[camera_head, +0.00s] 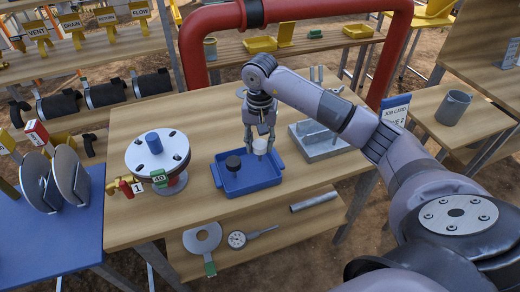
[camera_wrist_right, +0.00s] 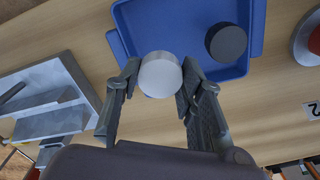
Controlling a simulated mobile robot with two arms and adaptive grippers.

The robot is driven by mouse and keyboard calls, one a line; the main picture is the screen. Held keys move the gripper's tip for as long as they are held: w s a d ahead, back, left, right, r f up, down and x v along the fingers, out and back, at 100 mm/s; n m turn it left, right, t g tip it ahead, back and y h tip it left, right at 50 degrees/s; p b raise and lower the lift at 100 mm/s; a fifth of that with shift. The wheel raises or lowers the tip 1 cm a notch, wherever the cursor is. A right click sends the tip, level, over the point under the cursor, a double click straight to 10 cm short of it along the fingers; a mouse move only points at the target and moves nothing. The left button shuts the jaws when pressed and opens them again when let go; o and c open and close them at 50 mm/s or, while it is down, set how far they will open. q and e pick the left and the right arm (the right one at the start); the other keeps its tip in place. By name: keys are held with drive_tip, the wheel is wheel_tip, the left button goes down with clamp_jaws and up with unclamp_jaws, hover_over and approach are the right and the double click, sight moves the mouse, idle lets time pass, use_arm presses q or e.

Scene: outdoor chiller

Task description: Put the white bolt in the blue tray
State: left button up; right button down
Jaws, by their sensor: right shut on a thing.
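The white bolt (camera_wrist_right: 160,75) shows as a white round piece between the fingers of my right gripper (camera_wrist_right: 157,88), which is shut on it. In the head view the white bolt (camera_head: 259,146) is over the right part of the blue tray (camera_head: 268,182). I cannot tell whether it touches the tray. The tray lies on the wooden table and also shows in the right wrist view (camera_wrist_right: 205,14). A black round piece (camera_head: 233,162) sits in the tray's left part, apart from the white bolt. My left gripper is not in view.
A flange with a blue stub (camera_head: 154,143) stands left of the tray. A grey metal holder (camera_head: 322,150) stands to the right. A red pipe (camera_head: 215,16) arches behind the table. Several discs stand on a blue table (camera_head: 80,245) at left. Bare wood lies in front of the tray.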

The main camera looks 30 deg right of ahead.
sight(260, 144)
wheel_tip(260, 144, down, 3)
drive_tip(key=shift+f+p, duration=0.15)
drive_tip(key=shift+p, duration=0.25)
drive_tip(key=shift+f, duration=0.2)
drive_tip(key=shift+f, duration=0.1)
drive_tip(key=shift+f+b, duration=0.1)
drive_tip(key=shift+b, duration=0.2)
drive_tip(key=c, duration=1.1)
unclamp_jaws()
